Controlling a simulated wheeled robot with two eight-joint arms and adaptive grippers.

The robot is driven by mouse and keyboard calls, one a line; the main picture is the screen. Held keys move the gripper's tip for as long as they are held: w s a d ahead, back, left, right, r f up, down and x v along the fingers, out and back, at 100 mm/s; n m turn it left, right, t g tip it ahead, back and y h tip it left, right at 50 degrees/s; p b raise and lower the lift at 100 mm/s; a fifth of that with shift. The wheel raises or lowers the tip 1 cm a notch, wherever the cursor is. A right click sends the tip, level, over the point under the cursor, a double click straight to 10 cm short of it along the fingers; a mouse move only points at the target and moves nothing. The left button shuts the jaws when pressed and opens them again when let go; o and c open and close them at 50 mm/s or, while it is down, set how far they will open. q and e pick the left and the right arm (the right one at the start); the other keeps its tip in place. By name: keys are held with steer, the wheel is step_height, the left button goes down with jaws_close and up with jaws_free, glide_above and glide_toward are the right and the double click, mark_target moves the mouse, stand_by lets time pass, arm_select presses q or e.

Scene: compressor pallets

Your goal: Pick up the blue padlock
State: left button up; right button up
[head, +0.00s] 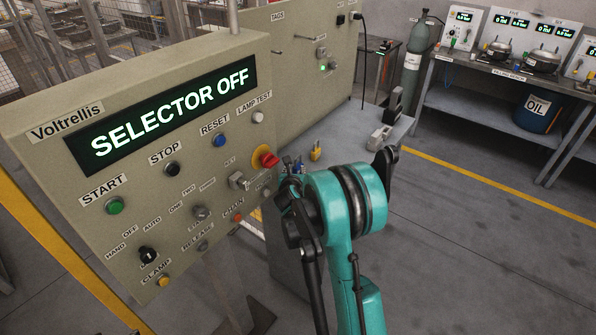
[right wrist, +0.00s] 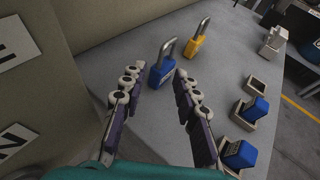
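The blue padlock (right wrist: 161,74) stands upright on the grey table with its metal shackle up. In the right wrist view it lies ahead of my right gripper (right wrist: 156,79), between the lines of the two spread fingers. The fingers are open, and no contact with the padlock can be seen. In the head view my teal right wrist (head: 345,200) is beside the control panel, and only a little of the blue padlock (head: 299,167) shows past it. My left gripper is not in view.
A yellow padlock (right wrist: 195,47) stands just beyond the blue one; it also shows in the head view (head: 316,154). Blue blocks in small trays (right wrist: 240,153) are at the right. The control panel (head: 150,150) reads SELECTOR OFF and rises close on the left.

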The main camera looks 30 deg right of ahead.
mark_target(295, 166)
steer(key=b+x, duration=0.1)
steer(key=x, duration=0.3)
steer(key=shift+w, duration=0.1)
jaws_close()
steer(key=shift+r, duration=0.15)
steer(key=s+d+r+p, duration=0.1)
steer(key=s+r+p, duration=0.4)
steer(key=s+r, duration=0.5)
steer(key=shift+s+r+p, duration=0.35)
steer(key=shift+s+r, duration=0.05)
steer(key=shift+s, duration=0.45)
